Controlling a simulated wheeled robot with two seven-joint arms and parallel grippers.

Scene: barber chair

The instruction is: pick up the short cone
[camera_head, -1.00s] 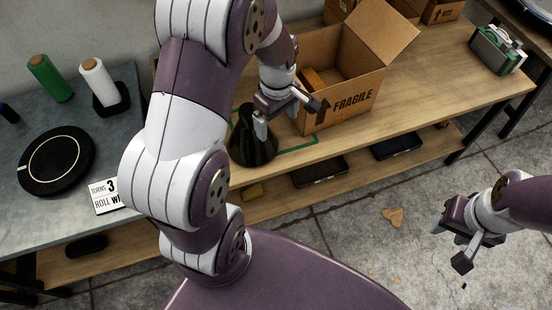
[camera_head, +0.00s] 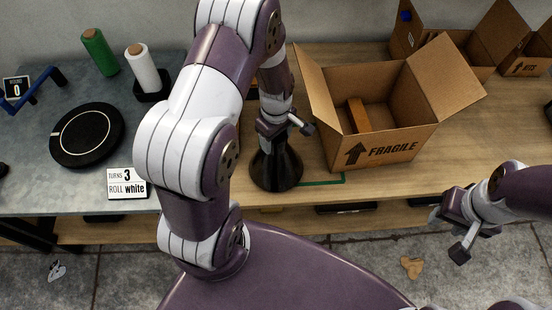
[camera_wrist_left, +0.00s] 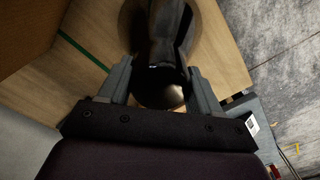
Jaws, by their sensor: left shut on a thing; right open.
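The short cone (camera_head: 277,172) is dark and glossy and stands upright on the wooden bench, left of the cardboard box. My left gripper (camera_head: 283,136) is shut on its upper part from above. In the left wrist view the cone (camera_wrist_left: 160,45) lies between the two grey fingers of my left gripper (camera_wrist_left: 162,82). The fingers hide part of its sides. I cannot tell whether its base is lifted off the bench. My right gripper (camera_head: 448,234) is open and empty, out over the floor in front of the bench.
The open cardboard box (camera_head: 405,148) marked FRAGILE stands close to the right of the cone, with a wooden block inside. Green tape (camera_head: 325,181) marks the bench beside the cone. A black disc (camera_head: 87,134), white roll (camera_head: 142,68) and green roll (camera_head: 100,52) sit on the grey table.

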